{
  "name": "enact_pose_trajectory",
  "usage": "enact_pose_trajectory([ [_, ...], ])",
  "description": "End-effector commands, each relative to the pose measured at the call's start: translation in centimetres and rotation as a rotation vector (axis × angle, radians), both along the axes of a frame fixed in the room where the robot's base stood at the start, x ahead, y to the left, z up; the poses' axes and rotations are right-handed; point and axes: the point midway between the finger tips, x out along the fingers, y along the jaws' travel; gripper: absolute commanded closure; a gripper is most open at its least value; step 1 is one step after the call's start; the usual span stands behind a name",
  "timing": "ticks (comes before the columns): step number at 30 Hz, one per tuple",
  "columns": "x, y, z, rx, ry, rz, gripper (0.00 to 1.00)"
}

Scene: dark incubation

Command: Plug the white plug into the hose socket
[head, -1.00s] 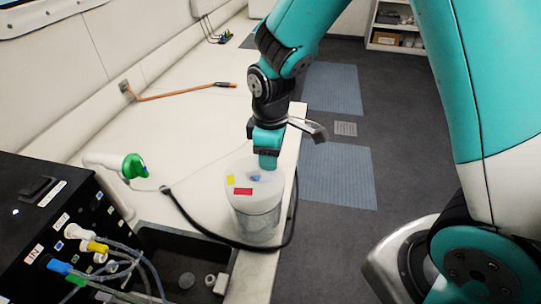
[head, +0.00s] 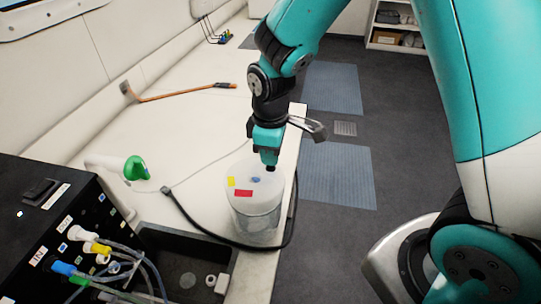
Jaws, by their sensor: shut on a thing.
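My gripper (head: 270,164) points down over the back right part of a clear canister (head: 257,221) with a white lid. Its jaws look closed, with a small dark tip at their lower end. I cannot make out what they hold, or whether they touch the lid. A white plug (head: 79,233) sits at the front of a black panel box at the lower left, beside a yellow one. A black hose (head: 192,219) has a dark end (head: 165,190) left of the canister. I cannot tell for sure which opening is the hose socket.
The black box (head: 35,205) carries several coloured plugs and tubes. A green-ended white piece (head: 133,168) and an orange-brown bar (head: 180,94) are on the white counter (head: 190,125). The counter's middle is clear.

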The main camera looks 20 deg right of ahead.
Motion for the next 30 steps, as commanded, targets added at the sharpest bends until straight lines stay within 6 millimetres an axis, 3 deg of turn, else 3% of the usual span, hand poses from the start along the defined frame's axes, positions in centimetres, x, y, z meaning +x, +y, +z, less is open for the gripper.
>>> enact_pose_trajectory([
  [30, 0.0, 0.0, 4.3, 0.0, 0.0, 0.0, 1.0],
])
